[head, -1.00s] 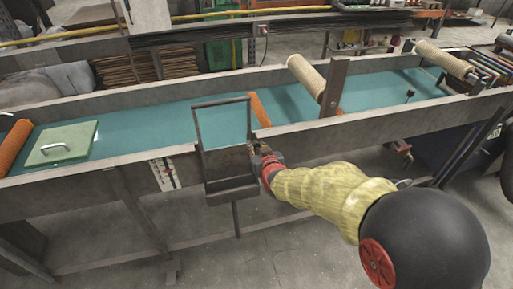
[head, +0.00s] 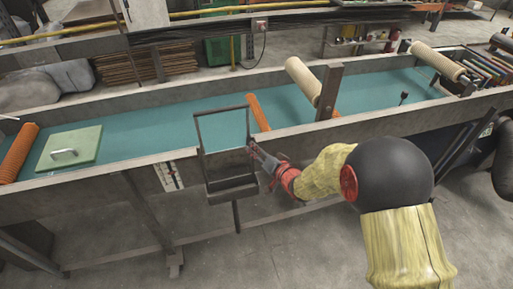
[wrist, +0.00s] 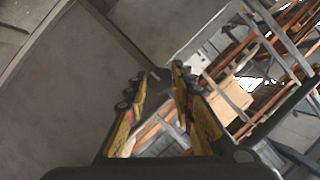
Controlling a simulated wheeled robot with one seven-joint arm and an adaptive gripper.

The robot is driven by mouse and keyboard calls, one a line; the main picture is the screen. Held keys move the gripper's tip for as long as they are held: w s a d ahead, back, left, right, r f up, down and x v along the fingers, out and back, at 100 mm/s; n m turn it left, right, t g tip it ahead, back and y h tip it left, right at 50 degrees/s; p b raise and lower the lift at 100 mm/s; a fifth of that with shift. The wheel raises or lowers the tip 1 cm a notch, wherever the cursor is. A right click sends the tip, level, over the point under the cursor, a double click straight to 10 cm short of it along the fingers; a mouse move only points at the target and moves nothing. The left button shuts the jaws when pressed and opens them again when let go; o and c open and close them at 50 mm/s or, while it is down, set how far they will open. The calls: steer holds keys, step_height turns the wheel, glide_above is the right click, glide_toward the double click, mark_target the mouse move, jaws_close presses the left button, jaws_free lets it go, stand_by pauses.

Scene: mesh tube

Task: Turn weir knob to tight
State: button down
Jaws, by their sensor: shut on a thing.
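A dark metal weir frame (head: 201,140) stands upright on the near wall of the channel, with a box-like lower part hanging outside. My gripper (head: 254,152) reaches in from the right, and its fingertips are at the right side of this frame. In the wrist view my gripper (wrist: 158,78) has its two yellow-and-black fingers close together at the tips, with a small dark piece between them. The jaws are shut on the weir knob, which is mostly hidden by the fingers. I cannot tell its turn angle.
The long channel with a teal floor (head: 190,119) runs across the view. A green lid with a handle (head: 82,141) and an orange roll (head: 18,153) lie at left. Beige rollers (head: 304,80) cross the channel at right.

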steer(key=shift+m, duration=0.3)
stand_by(0.4)
steer(key=c, duration=1.5)
jaws_free()
steer(key=v, duration=1.2)
steer(key=shift+f, duration=0.2)
steer(key=shift+d, duration=0.1)
